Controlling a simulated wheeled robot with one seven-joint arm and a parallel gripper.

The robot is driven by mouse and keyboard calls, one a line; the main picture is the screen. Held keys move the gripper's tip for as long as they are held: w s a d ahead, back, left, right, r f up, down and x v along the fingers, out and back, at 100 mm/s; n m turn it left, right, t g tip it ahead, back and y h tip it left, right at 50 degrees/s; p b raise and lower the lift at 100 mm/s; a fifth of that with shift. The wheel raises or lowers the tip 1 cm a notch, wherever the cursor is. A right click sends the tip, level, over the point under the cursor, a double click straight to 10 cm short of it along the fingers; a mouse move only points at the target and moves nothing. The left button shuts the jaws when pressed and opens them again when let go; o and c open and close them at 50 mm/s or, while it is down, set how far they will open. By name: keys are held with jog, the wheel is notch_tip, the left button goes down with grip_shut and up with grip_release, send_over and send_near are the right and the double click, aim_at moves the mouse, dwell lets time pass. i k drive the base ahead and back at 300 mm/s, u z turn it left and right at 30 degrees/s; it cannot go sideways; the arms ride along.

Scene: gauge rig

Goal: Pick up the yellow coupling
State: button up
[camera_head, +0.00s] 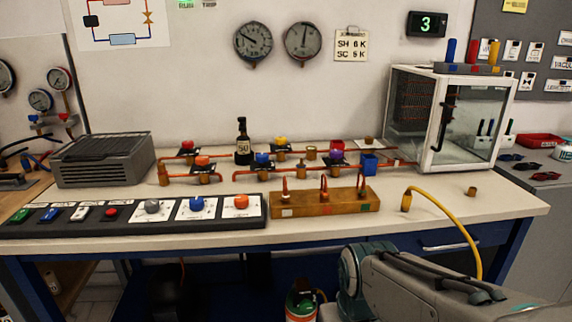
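The yellow coupling (406,202) is a short brass-yellow cylinder at the end of a yellow hose (456,218). It is at the front right of the bench top, to the right of the brass block, and looks roughly upright. The hose arches up from it, then runs right and down over the bench's front edge. The hose's lower end is hidden behind a grey and teal body at the lower right, which may be my own arm. My gripper's fingers do not show in this view.
A brass block (322,202) with copper stubs stands left of the coupling. A small loose brass fitting (471,191) sits to its right, and a glass-walled cabinet (458,125) stands behind. A control panel (100,228) lies at the front left. Bench top around the coupling is mostly clear.

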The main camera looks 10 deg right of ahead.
aim_at(406, 200)
jog(key=k, duration=0.5)
jog(key=z, duration=1.55)
jog(key=i, duration=1.1)
jog(key=u, duration=2.1)
